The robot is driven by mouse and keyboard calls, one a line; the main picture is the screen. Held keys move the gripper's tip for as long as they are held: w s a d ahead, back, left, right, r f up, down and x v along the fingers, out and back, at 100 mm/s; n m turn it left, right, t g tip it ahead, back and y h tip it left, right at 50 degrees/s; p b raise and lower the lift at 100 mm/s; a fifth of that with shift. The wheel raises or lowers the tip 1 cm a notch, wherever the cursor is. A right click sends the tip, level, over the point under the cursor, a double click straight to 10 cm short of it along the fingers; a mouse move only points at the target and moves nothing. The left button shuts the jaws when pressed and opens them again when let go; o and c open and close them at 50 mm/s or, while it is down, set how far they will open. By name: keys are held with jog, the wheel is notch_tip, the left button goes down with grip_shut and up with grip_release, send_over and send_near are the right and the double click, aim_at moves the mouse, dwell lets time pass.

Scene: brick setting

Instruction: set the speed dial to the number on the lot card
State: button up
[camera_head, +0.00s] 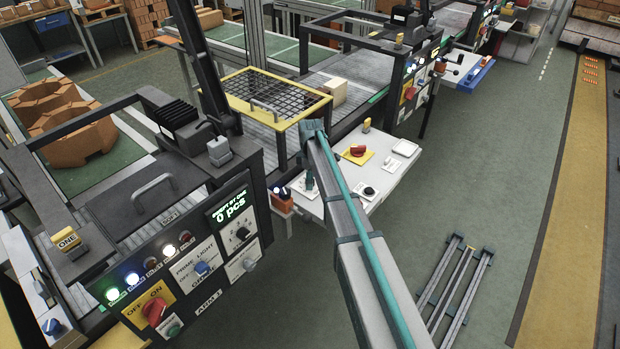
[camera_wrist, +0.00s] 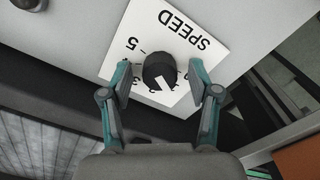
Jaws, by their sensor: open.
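The speed dial is a black round knob (camera_wrist: 158,66) on a white plate (camera_wrist: 178,32) marked "SPEED", which appears upside down in the wrist view. A white pointer mark on the knob faces toward the bottom of that picture, slightly right. A numeral, seemingly 5, shows left of the knob; other numerals are partly hidden by my fingers. My gripper (camera_wrist: 160,80) is open, with one teal finger on each side of the knob; contact cannot be told. In the head view my gripper (camera_head: 308,181) is over the white side panel. I cannot identify the lot card for certain.
The white panel (camera_head: 385,183) also carries a red knob on a yellow plate (camera_head: 357,154), a black knob (camera_head: 369,192) and a white switch (camera_head: 405,148). A display reads "0 pcs" (camera_head: 231,209).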

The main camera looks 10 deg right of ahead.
jog(key=c, duration=1.2)
jog(key=shift+o, duration=0.2)
jog(key=shift+m, duration=0.3)
jog(key=shift+m+b, duration=0.75)
jog(key=shift+m, duration=0.45)
jog(key=m+b, duration=0.1)
jog(key=m, duration=0.3)
jog(key=m+b, duration=0.1)
jog(key=m, duration=0.4)
jog(key=shift+b, duration=0.35)
jog(key=shift+m+b, duration=0.3)
jog(key=shift+m, duration=1.6)
